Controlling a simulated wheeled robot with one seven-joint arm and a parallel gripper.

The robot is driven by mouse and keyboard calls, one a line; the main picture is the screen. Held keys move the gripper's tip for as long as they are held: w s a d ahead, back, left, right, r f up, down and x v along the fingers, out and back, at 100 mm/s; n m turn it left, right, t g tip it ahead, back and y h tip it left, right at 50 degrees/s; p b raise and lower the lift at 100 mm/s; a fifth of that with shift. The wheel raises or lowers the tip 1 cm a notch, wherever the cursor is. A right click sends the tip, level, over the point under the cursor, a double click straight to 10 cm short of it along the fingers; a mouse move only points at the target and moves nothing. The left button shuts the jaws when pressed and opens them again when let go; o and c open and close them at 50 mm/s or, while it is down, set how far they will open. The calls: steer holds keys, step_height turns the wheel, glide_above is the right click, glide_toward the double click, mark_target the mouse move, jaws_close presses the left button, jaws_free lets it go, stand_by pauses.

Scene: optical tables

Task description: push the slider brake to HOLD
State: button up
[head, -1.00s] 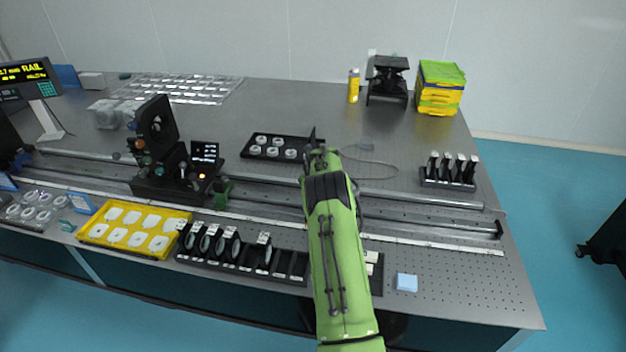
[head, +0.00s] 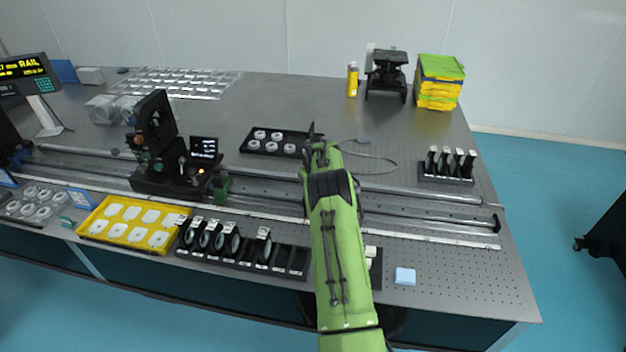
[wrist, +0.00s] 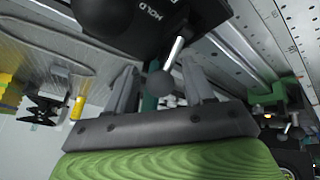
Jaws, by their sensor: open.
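In the wrist view a black block (wrist: 130,22) marked HOLD fills the top. A silver lever (wrist: 176,50) with a dark ball knob (wrist: 160,82) comes down from beside it. My gripper (wrist: 162,85) is open, with one finger on each side of the knob. I cannot tell whether either finger touches it. In the head view my gripper (head: 315,145) is over the rail, seen from behind, and my green arm hides the block and lever there.
The rail (head: 420,193) runs across the table. A black carriage with a small screen (head: 204,147) stands on it to the left. A black tray of white rings (head: 268,142) lies behind the rail. A rack of black holders (head: 447,170) is to the right.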

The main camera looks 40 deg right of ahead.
steer(key=v, duration=1.5)
steer(key=shift+s+a+r, duration=0.15)
steer(key=shift+s+r, duration=0.05)
steer(key=shift+r, duration=0.1)
